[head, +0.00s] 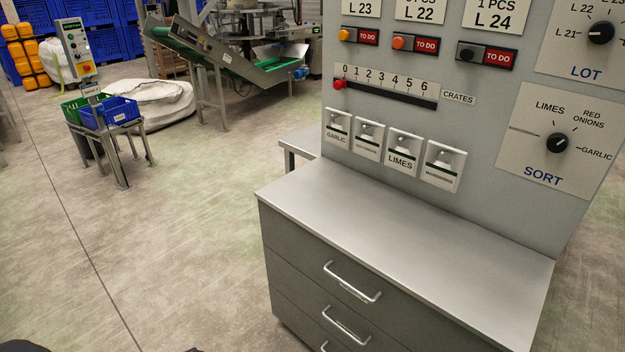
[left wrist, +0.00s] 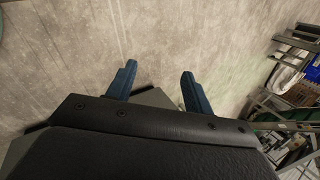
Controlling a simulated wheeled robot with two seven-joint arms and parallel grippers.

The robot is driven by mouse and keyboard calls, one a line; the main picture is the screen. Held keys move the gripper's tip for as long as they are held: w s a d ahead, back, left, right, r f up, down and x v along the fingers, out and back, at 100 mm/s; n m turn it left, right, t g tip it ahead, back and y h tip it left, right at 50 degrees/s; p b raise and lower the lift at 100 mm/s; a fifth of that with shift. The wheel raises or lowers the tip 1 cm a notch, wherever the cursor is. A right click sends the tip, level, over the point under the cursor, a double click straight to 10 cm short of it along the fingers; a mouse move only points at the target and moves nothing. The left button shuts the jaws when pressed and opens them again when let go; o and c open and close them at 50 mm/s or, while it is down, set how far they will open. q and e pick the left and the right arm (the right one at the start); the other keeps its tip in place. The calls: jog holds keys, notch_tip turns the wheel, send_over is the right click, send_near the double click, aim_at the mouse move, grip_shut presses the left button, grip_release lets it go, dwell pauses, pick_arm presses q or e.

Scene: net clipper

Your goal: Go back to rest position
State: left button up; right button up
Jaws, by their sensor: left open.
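My left gripper (left wrist: 158,85) shows in the left wrist view with its two blue fingers apart and nothing between them. Behind the fingers is bare concrete floor, with a grey surface partly hidden behind the gripper body. In the head view neither gripper shows; only a small dark shape sits at the bottom left edge. My right gripper is in neither view.
A grey drawer cabinet (head: 400,245) with a control panel (head: 480,110) stands close on the right. A small stand with a blue crate (head: 118,112) and a green crate (head: 75,108) is at the left. A conveyor (head: 215,60) stands behind. The floor (head: 170,230) between is clear.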

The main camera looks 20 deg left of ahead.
pick_arm(q)
jog(key=s+d+f+n+h, duration=0.1)
jog(key=d+f+n+h, duration=0.1)
jog(key=d, duration=1.4)
jog(key=s+d+f+n+h, duration=0.2)
jog(key=d+f+n+h, duration=0.1)
jog(key=d, duration=1.3)
jog(key=shift+d+g+h, duration=0.4)
jog(key=shift+h, duration=0.3)
jog(key=shift+s, duration=0.1)
